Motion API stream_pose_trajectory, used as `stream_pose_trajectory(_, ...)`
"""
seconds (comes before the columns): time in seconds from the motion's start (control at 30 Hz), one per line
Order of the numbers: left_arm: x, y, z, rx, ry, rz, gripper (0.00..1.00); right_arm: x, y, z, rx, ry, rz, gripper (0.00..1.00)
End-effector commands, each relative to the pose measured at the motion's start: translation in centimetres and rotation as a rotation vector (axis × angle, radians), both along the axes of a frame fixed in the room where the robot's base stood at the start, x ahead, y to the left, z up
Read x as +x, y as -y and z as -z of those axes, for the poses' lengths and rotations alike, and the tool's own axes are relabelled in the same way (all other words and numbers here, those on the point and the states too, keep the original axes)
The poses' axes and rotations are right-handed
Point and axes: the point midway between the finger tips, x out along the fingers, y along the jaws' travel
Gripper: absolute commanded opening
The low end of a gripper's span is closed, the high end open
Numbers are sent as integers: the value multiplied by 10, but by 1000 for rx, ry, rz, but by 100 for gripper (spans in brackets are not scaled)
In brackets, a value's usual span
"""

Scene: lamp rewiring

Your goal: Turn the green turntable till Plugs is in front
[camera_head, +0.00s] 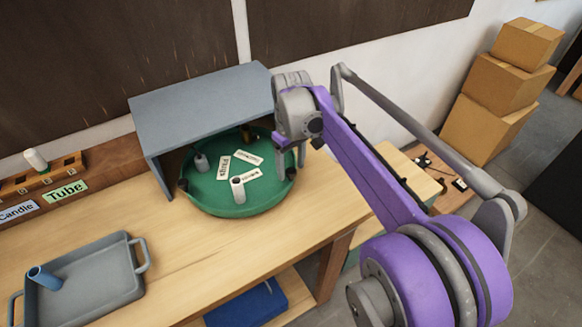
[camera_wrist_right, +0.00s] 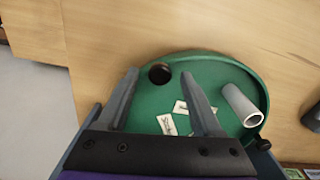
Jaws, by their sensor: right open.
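The green turntable (camera_head: 232,207) is a round, rimmed tray on the wooden bench, its back part under a grey cover. Three white cards lie in it. The Plugs card (camera_head: 224,167) is left of the middle; the other two cards' words are unclear. A pale tube (camera_head: 238,189) stands near the front, and a grey one (camera_head: 201,162) at the left. Dark knobs sit around the rim. My right gripper (camera_head: 290,152) is at the turntable's right edge. In the right wrist view, its open fingers are either side of a dark knob (camera_wrist_right: 159,74); contact is unclear.
The grey cover (camera_head: 200,100) stands over the turntable's back. A grey tray (camera_head: 95,285) with a blue cup-like piece (camera_head: 45,278) is at the front left. A labelled wooden rack (camera_head: 60,172) is at the left. Cardboard boxes (camera_head: 495,90) stand at the back right.

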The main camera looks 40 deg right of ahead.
Motion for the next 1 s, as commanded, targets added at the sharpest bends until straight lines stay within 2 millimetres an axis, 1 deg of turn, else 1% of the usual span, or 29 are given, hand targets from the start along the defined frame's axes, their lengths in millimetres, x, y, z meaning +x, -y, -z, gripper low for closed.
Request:
stream_pose_trajectory(0.1, 0, 0, 0, 0, 0, 0, 50, 0, 0, 6, 0, 0, 0, 67)
stream_pose_trajectory(0.37, 0, 0, 0, 0, 0, 0, 50, 0, 0, 7, 0, 0, 0, 67)
stream_pose_trajectory(0.47, 0, 0, 0, 0, 0, 0, 50, 0, 0, 7, 0, 0, 0, 51)
stream_pose_trajectory(0.5, 0, 0, 0, 0, 0, 0, 50, 0, 0, 7, 0, 0, 0, 44)
stream_pose_trajectory(0.57, 0, 0, 0, 0, 0, 0, 50, 0, 0, 7, 0, 0, 0, 33)
stream_pose_trajectory(0.6, 0, 0, 0, 0, 0, 0, 50, 0, 0, 7, 0, 0, 0, 26)
stream_pose_trajectory(0.73, 0, 0, 0, 0, 0, 0, 50, 0, 0, 7, 0, 0, 0, 2)
stream_pose_trajectory(0.77, 0, 0, 0, 0, 0, 0, 50, 0, 0, 7, 0, 0, 0, 0)
stream_pose_trajectory(1.0, 0, 0, 0, 0, 0, 0, 50, 0, 0, 7, 0, 0, 0, 0)
